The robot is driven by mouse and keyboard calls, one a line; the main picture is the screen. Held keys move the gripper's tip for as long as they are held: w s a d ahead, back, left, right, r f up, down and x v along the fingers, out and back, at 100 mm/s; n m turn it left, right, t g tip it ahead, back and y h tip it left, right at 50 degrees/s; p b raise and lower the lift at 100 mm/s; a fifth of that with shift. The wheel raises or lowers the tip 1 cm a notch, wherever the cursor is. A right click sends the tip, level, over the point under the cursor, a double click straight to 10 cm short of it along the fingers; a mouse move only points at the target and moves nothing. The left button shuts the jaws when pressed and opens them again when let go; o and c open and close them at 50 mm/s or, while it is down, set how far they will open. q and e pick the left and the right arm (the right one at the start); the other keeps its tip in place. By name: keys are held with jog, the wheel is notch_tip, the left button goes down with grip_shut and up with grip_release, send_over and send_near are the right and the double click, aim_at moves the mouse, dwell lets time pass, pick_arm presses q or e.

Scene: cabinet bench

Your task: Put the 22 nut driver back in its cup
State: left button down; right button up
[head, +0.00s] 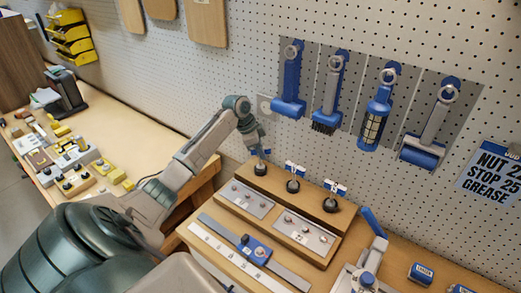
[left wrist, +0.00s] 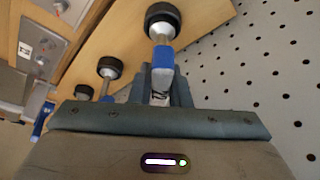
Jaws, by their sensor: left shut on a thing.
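My left gripper (head: 262,150) is above the far left end of the wooden block and shut on the nut driver. In the left wrist view the nut driver's blue handle (left wrist: 162,58) sits between the fingers. Its metal shaft runs to the black cup (left wrist: 162,20), which shows in the head view (head: 260,168) right below the gripper. I cannot tell how deep the tip sits in the cup. Two more black cups, a middle one (head: 293,186) and a right one (head: 330,205), stand in the same row, with grey stems and blue-and-white pieces above them. My right gripper is out of view.
The pegboard wall rises close behind the cups. Blue tools, including a roller (head: 420,152), hang on it. Metal plates and a blue slider (head: 254,250) lie in front of the cups. A sign (head: 492,172) reads "NUT 22". A side bench (head: 130,135) holds several small parts.

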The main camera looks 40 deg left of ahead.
pick_arm(q)
jog(key=shift+f, duration=0.3)
jog(key=c, duration=1.3)
grip_release()
jog(key=shift+a+r+b, duration=0.1)
jog(key=shift+r+b, duration=0.15)
jog(key=shift+b, duration=0.05)
jog(key=b+v, duration=0.3)
jog(key=v, duration=0.7)
jog(key=shift+r, duration=0.15)
